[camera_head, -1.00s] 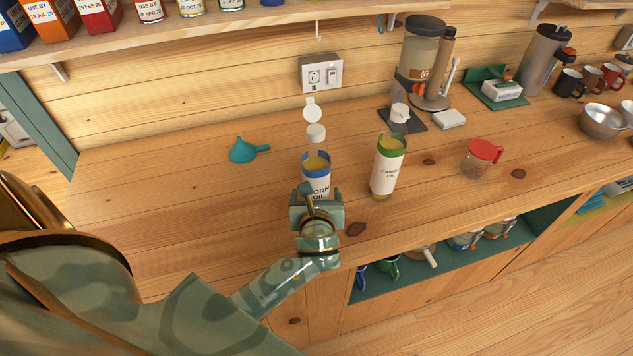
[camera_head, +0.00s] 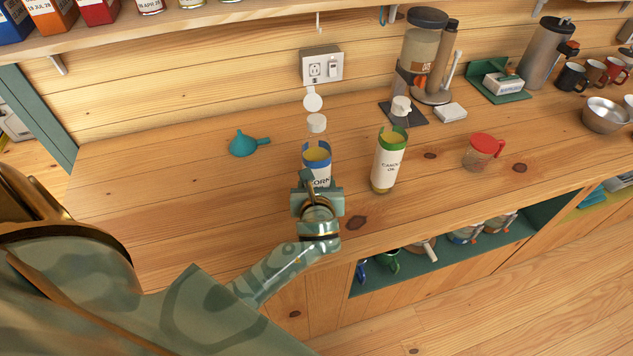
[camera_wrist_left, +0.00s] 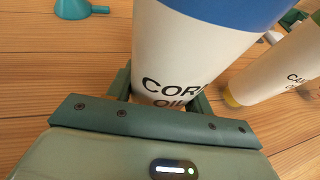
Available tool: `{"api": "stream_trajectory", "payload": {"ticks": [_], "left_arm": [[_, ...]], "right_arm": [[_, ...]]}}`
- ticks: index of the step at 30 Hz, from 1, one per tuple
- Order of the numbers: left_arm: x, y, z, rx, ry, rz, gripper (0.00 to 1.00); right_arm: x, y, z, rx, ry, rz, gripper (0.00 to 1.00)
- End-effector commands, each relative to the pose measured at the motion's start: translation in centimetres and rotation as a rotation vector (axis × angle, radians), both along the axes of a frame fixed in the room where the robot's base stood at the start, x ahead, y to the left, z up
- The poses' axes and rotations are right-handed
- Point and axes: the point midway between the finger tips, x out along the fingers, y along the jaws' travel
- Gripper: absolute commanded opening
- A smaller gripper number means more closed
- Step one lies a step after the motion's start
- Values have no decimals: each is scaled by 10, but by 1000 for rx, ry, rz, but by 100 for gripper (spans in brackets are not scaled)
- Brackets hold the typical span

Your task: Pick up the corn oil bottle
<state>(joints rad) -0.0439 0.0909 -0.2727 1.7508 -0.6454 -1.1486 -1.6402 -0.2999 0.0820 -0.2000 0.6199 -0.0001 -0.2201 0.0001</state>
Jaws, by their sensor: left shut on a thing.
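The corn oil bottle (camera_head: 317,165) has a white label with a blue band and an open white flip cap. My left gripper (camera_head: 317,196) is shut on its lower part and hides the base in the head view. In the left wrist view the bottle (camera_wrist_left: 195,55) fills the space between the fingers of the gripper (camera_wrist_left: 165,95), upright or nearly so. I cannot tell whether its base is off the counter. My right gripper is not in view.
A canola oil bottle (camera_head: 389,165) with a green band stands close on the right. A teal funnel (camera_head: 243,145) lies to the left. A red-lidded jug (camera_head: 482,152) stands farther right. The left counter (camera_head: 150,200) is clear.

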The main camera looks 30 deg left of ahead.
Motion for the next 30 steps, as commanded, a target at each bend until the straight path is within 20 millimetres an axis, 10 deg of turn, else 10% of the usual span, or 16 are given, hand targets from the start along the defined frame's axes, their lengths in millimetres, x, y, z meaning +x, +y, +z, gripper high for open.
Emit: {"api": "stream_trajectory", "payload": {"ticks": [12,21,30], "left_arm": [[-41,-30,89,-3,-6,1,13],[-97,-70,116,-2,-1,2,13],[-113,-83,124,-1,-4,1,13]], "right_arm": [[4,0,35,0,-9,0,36],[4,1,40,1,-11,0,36],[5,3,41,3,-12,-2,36]]}}
